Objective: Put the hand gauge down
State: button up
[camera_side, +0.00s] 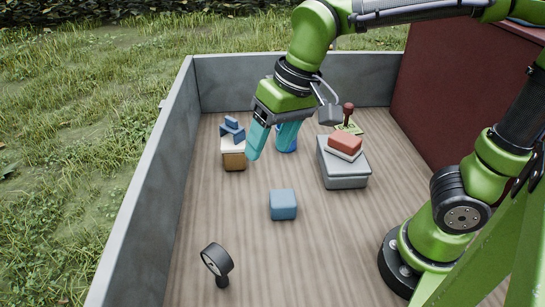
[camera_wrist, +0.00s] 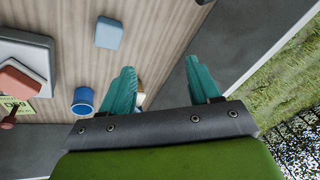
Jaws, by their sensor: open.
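The hand gauge (camera_side: 216,260), a dark round dial head with a light face and a short dark handle, is at the near left of the truck bed floor. It looks tilted, head up and handle down, and nothing holds it. A dark shape cut off at the top edge of the wrist view may be it, but I cannot tell. My gripper (camera_side: 270,146) is well away from it, above the far part of the bed. Its teal fingers are apart with nothing between them, as the wrist view also shows (camera_wrist: 160,72).
A blue block (camera_side: 283,205) lies mid-bed. A blue cup (camera_wrist: 83,101) stands behind my fingers. A brown box (camera_side: 234,160) carries blue pieces. A grey case (camera_side: 344,178) carries a red-topped item (camera_side: 345,144). Grey walls (camera_side: 150,185) edge the bed; the near middle floor is clear.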

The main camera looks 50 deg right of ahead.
jog(key=s+d+m+t, duration=0.2)
jog(key=s+d+t, duration=0.2)
jog(key=d, duration=0.6)
jog(key=shift+s+d, duration=0.35)
jog(key=shift+s, duration=0.4)
